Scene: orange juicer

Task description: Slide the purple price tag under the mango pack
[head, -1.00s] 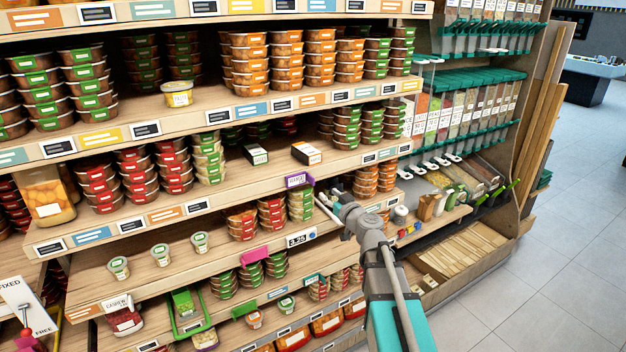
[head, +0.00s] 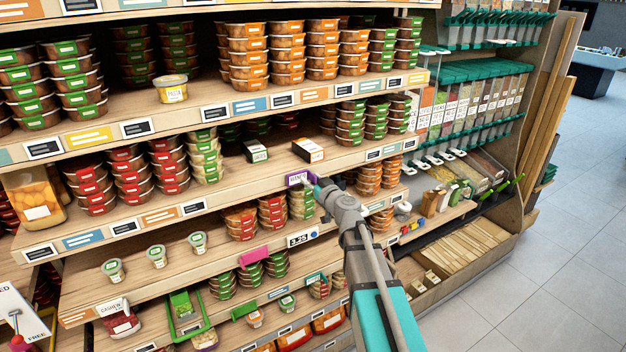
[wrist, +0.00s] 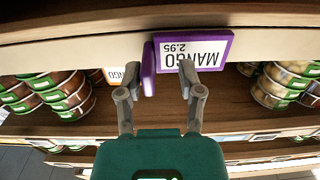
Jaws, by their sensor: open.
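The purple price tag (head: 297,179) sits at the front edge of the middle shelf. In the wrist view the purple-framed tag (wrist: 205,50) appears upside down, reading MANGO 2.95. My gripper (wrist: 160,90) is open, its two fingers apart, with a purple upright part of the tag between them. The fingertips are close to the tag; I cannot tell whether they touch it. In the head view my arm partly hides the gripper (head: 318,189). A clear pack with orange-yellow fruit pieces (head: 36,200), seemingly the mango pack, stands at the far left of the same shelf.
Stacked red-label tubs (head: 130,178) and green-label tubs (head: 205,158) stand between the pack and the tag. Two small boxes (head: 307,150) lie behind the tag. A lower shelf with small cups (head: 157,256) juts out below. The floor (head: 520,290) at the right is clear.

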